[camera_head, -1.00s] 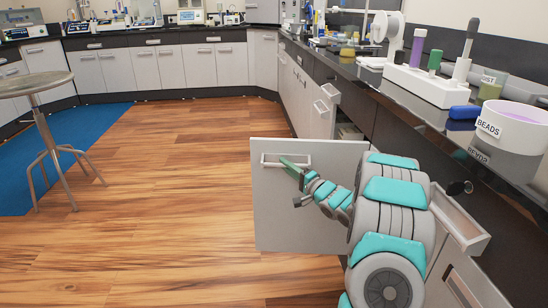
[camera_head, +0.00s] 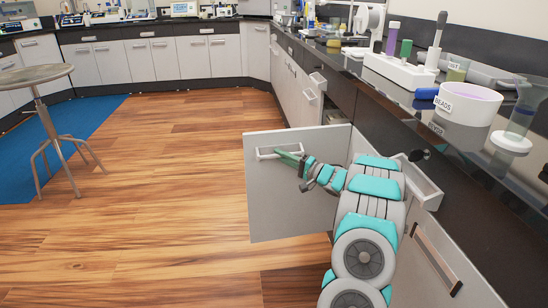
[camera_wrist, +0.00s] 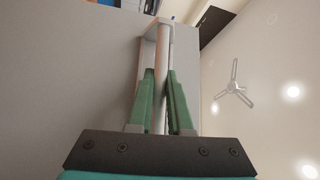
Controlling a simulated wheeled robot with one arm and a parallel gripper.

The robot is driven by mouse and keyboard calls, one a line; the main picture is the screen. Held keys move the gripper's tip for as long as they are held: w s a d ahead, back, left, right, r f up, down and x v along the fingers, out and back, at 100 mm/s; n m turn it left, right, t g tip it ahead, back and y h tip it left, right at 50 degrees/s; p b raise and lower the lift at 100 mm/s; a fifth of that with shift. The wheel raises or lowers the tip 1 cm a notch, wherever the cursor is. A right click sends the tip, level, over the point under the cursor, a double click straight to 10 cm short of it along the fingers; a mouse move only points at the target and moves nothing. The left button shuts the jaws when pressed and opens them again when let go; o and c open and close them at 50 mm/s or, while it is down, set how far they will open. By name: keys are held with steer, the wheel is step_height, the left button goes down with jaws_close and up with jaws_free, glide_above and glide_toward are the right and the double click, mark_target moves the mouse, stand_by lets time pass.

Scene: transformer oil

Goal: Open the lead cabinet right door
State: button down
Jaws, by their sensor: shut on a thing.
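The light grey cabinet door (camera_head: 285,205) stands swung out from the right-hand row of cabinets, over the wooden floor. Its bar handle (camera_head: 265,153) is near the top of the panel. My gripper (camera_head: 291,159) is shut on this handle, with its green fingers on the bar. In the wrist view, the handle (camera_wrist: 163,52) runs up between the two green fingers of my gripper (camera_wrist: 162,88), beside the door panel (camera_wrist: 75,60). My arm hides the door's lower right part and much of the cabinet opening.
A drawer front with a handle (camera_head: 422,182) is just right of my arm, and another cabinet handle (camera_head: 436,258) is below it. The black counter (camera_head: 480,195) holds a white beads tub (camera_head: 468,108) and a tube rack (camera_head: 400,72). Floor (camera_head: 170,200) left of the door is clear; a stool (camera_head: 45,110) stands farther left.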

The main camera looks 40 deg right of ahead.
stand_by(0.3)
steer(key=c, duration=0.8)
jaws_free()
steer(key=shift+c, duration=0.2)
